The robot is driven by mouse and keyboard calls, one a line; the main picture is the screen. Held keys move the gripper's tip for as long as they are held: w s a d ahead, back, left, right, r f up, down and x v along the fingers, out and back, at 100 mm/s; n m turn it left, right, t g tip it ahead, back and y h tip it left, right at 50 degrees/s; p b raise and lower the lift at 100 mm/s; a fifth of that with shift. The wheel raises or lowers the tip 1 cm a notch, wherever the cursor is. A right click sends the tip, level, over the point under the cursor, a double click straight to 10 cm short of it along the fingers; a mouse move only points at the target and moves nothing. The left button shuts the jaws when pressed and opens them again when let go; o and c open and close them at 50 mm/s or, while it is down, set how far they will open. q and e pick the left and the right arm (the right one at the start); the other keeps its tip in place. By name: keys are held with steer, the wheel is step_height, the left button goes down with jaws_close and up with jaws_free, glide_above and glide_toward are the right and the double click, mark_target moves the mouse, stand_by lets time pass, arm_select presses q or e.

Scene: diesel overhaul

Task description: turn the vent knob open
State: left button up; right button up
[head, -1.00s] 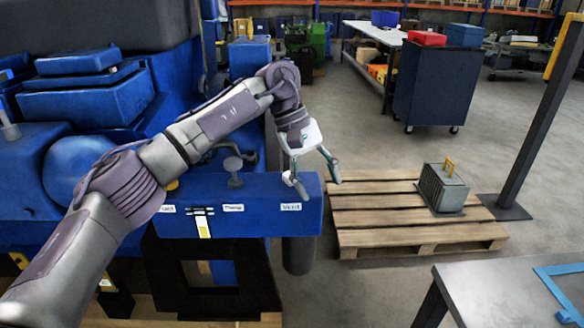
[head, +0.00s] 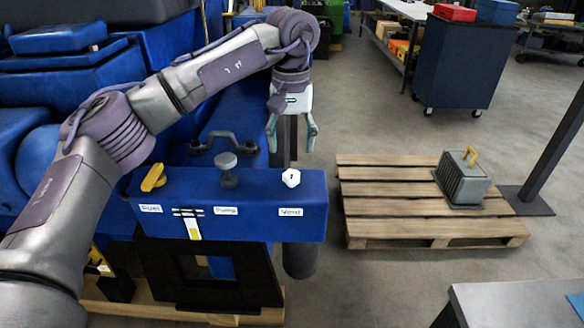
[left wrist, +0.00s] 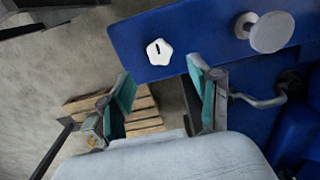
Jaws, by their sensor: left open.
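The white vent knob (head: 291,178) sits on top of the blue box (head: 262,227), above the label "Vent" at its right end. A dark mark shows on the knob. The knob also shows in the left wrist view (left wrist: 159,52), beyond the fingertips. My left gripper (head: 292,145) is open and empty. It hangs behind and above the knob in the head view, apart from it. Its two teal-padded fingers show in the left wrist view (left wrist: 158,82). My right gripper is in neither view.
A grey pump knob (head: 227,163) and a yellow fuel handle (head: 153,178) stand on the same box, left of the vent knob. A wooden pallet (head: 390,190) with a grey case (head: 462,180) lies to the right.

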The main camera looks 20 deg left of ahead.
mark_target(292, 174)
arm_select(q)
step_height(292, 174, down, 6)
steer(key=shift+f+p, duration=0.1)
steer(key=shift+p, duration=0.2)
steer(key=shift+w+f, duration=0.1)
steer(key=shift+f, duration=0.55)
steer(key=shift+c, duration=0.6)
steer(key=c, duration=1)
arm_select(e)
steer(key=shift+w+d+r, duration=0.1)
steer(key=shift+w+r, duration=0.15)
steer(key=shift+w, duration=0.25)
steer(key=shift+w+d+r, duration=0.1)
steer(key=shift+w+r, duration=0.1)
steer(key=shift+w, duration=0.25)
